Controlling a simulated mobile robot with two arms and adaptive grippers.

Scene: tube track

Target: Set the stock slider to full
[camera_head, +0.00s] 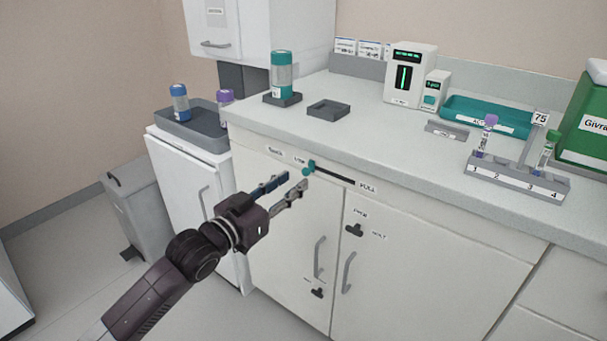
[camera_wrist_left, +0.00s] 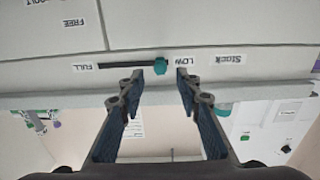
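The stock slider has a teal knob (camera_head: 310,167) on a dark horizontal slot (camera_head: 334,177) in the cabinet front, just below the counter edge. The knob is at the left end, beside the LOW label (camera_head: 299,160); the FULL label (camera_head: 367,186) is at the right end. In the left wrist view the picture is inverted: the knob (camera_wrist_left: 160,67) is near LOW, with FULL (camera_wrist_left: 82,66) at left. My left gripper (camera_head: 296,179) is open, its fingertips close to the knob. In the wrist view the knob appears between the fingertips (camera_wrist_left: 160,82), not visibly gripped. My right gripper is not in view.
Cabinet doors with handles (camera_head: 348,272) and a PROB/BOLT latch (camera_head: 354,230) lie below the slot. The counter (camera_head: 380,125) above holds a teal-capped bottle (camera_head: 281,75), a small grey tray (camera_head: 328,110), a white device (camera_head: 410,75) and a numbered tube rack (camera_head: 515,182).

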